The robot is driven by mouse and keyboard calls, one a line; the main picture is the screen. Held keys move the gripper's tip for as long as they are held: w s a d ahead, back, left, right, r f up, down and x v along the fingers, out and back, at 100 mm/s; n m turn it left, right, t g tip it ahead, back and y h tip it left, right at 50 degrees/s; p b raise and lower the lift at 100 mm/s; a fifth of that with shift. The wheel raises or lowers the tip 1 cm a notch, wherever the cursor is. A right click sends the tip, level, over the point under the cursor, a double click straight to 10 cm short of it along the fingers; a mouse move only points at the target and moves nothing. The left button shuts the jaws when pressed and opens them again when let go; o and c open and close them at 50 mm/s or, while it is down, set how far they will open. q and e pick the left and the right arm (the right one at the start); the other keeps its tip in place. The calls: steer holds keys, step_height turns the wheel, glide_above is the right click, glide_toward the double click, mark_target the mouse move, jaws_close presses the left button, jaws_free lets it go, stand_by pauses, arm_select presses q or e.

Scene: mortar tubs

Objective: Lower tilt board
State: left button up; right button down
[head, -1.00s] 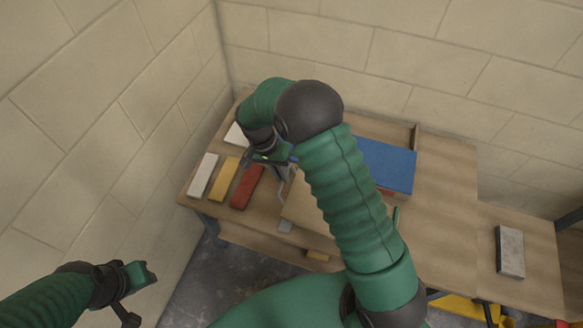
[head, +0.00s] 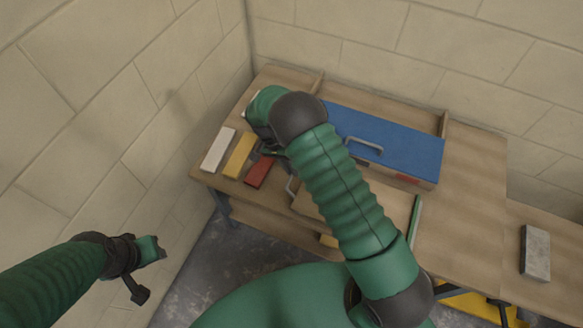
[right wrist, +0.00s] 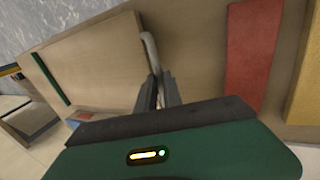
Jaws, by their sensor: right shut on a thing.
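The tilt board (head: 307,204) is a pale wooden panel on the workbench, partly hidden by my right arm. In the right wrist view the board (right wrist: 85,65) fills the left middle, with a bent grey handle (right wrist: 149,48) at its edge. The handle also shows beside my arm in the head view (head: 290,187). My right gripper (right wrist: 158,88) is shut on this handle; its fingers are mostly hidden in the head view. I cannot tell the board's exact tilt. My left gripper (head: 148,270) is open and empty at the lower left, away from the bench.
A blue toolbox (head: 400,150) stands behind the board. White (head: 218,150), yellow (head: 239,155) and red (head: 259,171) blocks lie at the bench's left end. A grey block (head: 535,252) lies on the lower surface at right. Block walls close in the left and back.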

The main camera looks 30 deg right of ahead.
steer(key=c, duration=1.9)
jaws_free()
steer(key=shift+w+a+f, duration=0.1)
steer(key=shift+a+f, duration=0.25)
steer(key=shift+a, duration=0.1)
steer(key=shift+o, duration=1.1)
steer(key=shift+w+f, duration=0.1)
steer(key=shift+o, duration=0.9)
steer(key=shift+w+f, duration=0.1)
steer(key=shift+w, duration=0.05)
arm_select(q)
steer(key=shift+w+a+f, duration=0.15)
steer(key=shift+w+f, duration=0.1)
steer(key=shift+w, duration=0.1)
arm_select(e)
steer(key=shift+a+r, duration=0.1)
steer(key=shift+r, duration=0.1)
steer(key=shift+d, duration=0.2)
